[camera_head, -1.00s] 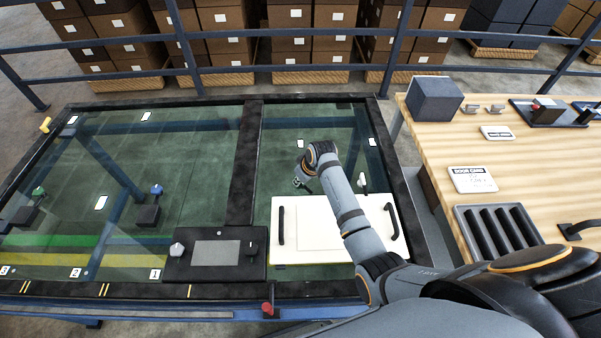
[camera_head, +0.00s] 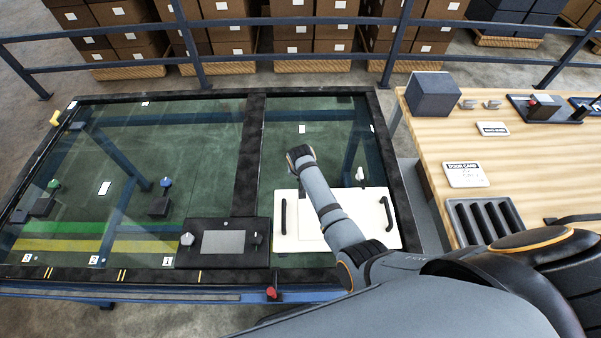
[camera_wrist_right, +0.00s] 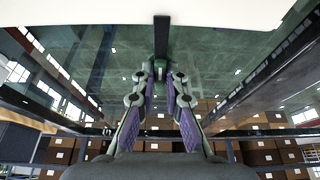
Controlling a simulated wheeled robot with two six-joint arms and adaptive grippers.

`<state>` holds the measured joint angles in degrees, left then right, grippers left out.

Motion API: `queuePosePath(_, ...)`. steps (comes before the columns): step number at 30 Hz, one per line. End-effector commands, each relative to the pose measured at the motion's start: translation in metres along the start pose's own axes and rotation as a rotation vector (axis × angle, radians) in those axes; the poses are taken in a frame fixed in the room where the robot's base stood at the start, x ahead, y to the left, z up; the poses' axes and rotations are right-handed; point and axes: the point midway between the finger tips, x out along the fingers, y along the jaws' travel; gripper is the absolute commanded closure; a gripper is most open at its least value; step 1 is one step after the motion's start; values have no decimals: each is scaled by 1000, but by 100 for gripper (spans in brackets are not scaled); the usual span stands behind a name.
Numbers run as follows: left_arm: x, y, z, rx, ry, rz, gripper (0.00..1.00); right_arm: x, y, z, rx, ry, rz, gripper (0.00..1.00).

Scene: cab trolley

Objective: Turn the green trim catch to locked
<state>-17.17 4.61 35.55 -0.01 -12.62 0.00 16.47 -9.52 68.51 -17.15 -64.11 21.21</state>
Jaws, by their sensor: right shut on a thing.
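In the right wrist view a small dark green catch (camera_wrist_right: 161,72), with a black bar above it in the picture, sits between the fingertips of my right gripper (camera_wrist_right: 161,84). The purple-padded fingers are closed on it. Its exact turn angle is hard to tell. In the head view my right arm reaches over the white panel (camera_head: 305,240) and hides the gripper and this catch. Another green knob (camera_head: 54,183) shows far left on a dark block. My left gripper is in neither current view.
The white panel has two black handles. A black box with a grey screen (camera_head: 222,242) stands left of it. A red knob (camera_head: 271,292) is at the front edge. A blue knob (camera_head: 166,182) and a white knob (camera_head: 360,174) stand apart. A wooden bench (camera_head: 440,135) is at right.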

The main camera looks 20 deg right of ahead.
Motion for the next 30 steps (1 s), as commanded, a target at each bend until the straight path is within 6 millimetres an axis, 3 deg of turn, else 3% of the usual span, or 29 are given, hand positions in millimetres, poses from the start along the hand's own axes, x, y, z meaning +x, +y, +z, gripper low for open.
queuePosePath(16, -1, 0, 0, 0, 0, 0, 64, 0, 0, -1, 24, 1, 8, 100)
queuePosePath(17, -1, 0, 0, 0, 0, 0, 64, 0, 0, -1, 24, 1, 8, 86)
queuePosePath(21, -1, 0, 0, 0, 0, 0, 64, 0, 0, -1, 23, 1, 8, 67)
queuePosePath(30, 0, 0, 2, 0, -2, 0, 64, 0, 0, 0, 19, 0, 8, 66)
